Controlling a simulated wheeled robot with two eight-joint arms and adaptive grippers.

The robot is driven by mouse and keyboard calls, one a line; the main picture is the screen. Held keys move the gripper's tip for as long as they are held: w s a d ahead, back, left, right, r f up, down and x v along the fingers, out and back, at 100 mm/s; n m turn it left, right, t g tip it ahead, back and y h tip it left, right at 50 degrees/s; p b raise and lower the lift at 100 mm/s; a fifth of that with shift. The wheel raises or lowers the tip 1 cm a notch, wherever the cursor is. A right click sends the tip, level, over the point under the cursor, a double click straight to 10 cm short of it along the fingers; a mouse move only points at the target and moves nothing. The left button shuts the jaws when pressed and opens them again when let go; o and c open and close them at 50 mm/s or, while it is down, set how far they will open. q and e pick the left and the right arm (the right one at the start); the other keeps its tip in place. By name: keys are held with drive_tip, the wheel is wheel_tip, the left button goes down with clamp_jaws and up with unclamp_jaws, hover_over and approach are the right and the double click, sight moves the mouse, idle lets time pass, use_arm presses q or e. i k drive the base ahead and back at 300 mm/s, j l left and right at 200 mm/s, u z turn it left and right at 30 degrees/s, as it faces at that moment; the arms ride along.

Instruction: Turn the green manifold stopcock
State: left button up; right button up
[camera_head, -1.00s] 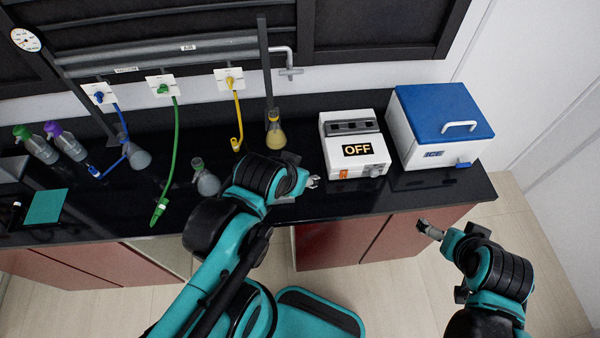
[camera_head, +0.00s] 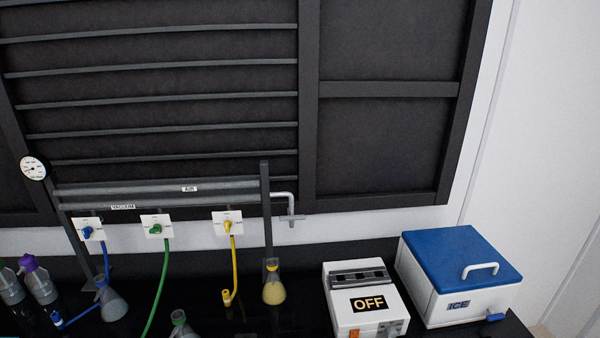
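The black bench holds a flask with a blue hose (camera_head: 112,305), a flask of yellow liquid (camera_head: 274,290), a white box marked OFF (camera_head: 366,302) and a blue-lidded ICE box (camera_head: 460,275). Manifold pipes (camera_head: 160,192) and a gauge (camera_head: 33,168) are above.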

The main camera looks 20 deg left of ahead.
sight(156, 228)
drive_tip(key=u, duration=1.75)
